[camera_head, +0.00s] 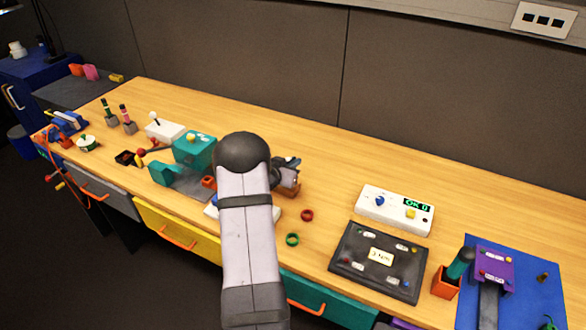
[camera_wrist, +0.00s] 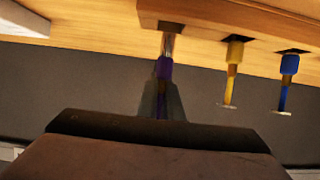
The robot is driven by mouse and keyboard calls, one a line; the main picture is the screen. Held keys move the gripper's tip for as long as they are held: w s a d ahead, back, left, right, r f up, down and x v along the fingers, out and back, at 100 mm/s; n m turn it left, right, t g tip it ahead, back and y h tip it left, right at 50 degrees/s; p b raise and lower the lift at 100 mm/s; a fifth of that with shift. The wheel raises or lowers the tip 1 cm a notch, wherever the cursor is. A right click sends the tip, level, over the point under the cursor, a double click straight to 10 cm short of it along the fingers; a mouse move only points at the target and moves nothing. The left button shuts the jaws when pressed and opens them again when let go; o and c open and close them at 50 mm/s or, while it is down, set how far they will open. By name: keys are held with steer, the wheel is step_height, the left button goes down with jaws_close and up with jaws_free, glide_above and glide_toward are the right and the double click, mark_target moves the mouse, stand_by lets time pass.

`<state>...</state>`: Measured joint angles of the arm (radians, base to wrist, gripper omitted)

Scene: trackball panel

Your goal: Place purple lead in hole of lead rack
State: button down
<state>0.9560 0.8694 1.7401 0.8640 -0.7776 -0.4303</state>
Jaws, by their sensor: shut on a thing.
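In the wrist view my gripper (camera_wrist: 161,105) is shut on the purple lead (camera_wrist: 164,68). The lead's metal part reaches to a dark opening at the edge of the wooden lead rack (camera_wrist: 203,14). I cannot tell whether it sits inside that hole or just in front of it. A yellow lead (camera_wrist: 234,55) and a blue lead (camera_wrist: 289,66) sit at the rack's other openings, to the right. In the head view my gripper (camera_head: 286,172) is partly hidden behind my arm, beside a small brown block; the purple lead cannot be made out there.
A red ring (camera_head: 307,215) and a green ring (camera_head: 292,239) lie right of my arm. A white box with a display (camera_head: 395,209) and a dark panel (camera_head: 379,262) stand further right. A teal device (camera_head: 194,149) is close on the left. The table behind my gripper is clear.

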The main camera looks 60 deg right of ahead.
steer(key=shift+f, duration=1.3)
steer(key=shift+f, duration=0.2)
steer(key=c, duration=1.9)
jaws_free()
steer(key=shift+r, duration=0.15)
steer(key=shift+a+r, duration=0.1)
steer(key=b+v, duration=0.1)
steer(key=v, duration=1.1)
